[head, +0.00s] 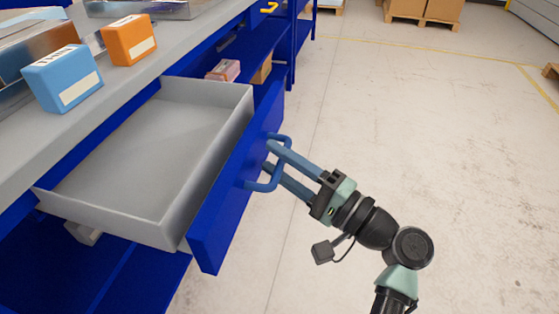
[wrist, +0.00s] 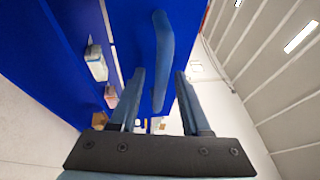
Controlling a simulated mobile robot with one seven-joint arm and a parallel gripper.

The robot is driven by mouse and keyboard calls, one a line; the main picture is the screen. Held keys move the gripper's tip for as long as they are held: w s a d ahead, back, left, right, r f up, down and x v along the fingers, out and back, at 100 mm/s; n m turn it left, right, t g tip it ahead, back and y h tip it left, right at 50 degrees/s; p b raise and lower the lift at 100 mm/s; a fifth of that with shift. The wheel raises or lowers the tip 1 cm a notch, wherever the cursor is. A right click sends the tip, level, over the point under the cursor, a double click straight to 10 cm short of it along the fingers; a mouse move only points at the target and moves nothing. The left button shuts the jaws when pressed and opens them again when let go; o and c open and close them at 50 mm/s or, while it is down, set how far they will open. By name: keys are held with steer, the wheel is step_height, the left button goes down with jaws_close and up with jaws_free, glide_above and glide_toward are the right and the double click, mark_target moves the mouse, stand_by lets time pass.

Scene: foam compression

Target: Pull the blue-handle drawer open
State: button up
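The blue-handle drawer (head: 222,190) stands pulled well out of the bench, its grey tray (head: 140,150) empty. Its blue bar handle (head: 266,187) is on the front panel and also shows in the wrist view (wrist: 162,45). My gripper (head: 268,156) is at the handle, its two blue fingers reaching toward the drawer front. In the wrist view my gripper (wrist: 159,74) has its fingers apart, with visible gaps beside the lower part of the bar. Whether either finger touches the bar I cannot tell.
A blue box (head: 62,78) and an orange box (head: 129,40) stand on the grey worktop (head: 190,48). A pink box (head: 224,70) sits on a shelf behind the drawer. The concrete floor (head: 430,120) to the right is clear; boxes on pallets (head: 425,10) stand far back.

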steer(key=p+v, duration=0.2)
steer(key=v, duration=1.1)
steer(key=shift+w, duration=0.1)
